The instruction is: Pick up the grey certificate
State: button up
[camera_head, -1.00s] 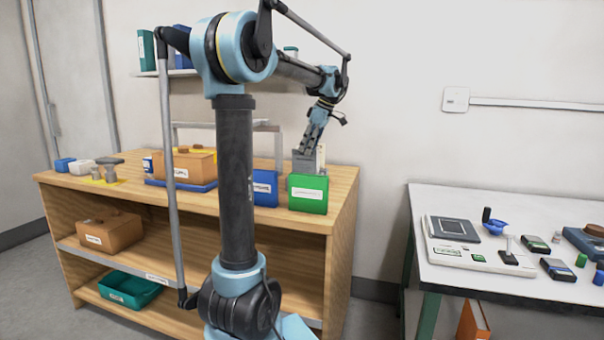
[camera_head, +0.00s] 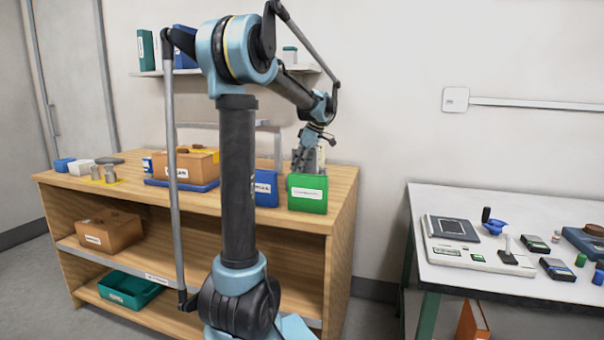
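My gripper (camera_head: 306,166) is low at the right end of the wooden bench, just behind the green labelled box. A grey, upright thing, probably the grey certificate, stands behind the green box. My gripper overlaps it in the picture and the green box hides its lower part, so I cannot tell whether they touch. The fingers are small and blend with the grey, so their opening does not show.
The green box (camera_head: 307,194) stands at the bench's front right, beside a blue box (camera_head: 265,188). An orange-brown crate (camera_head: 198,167) sits on a blue tray to the left. A white table (camera_head: 456,276) with instruments stands apart at right.

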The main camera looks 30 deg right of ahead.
grip_shut()
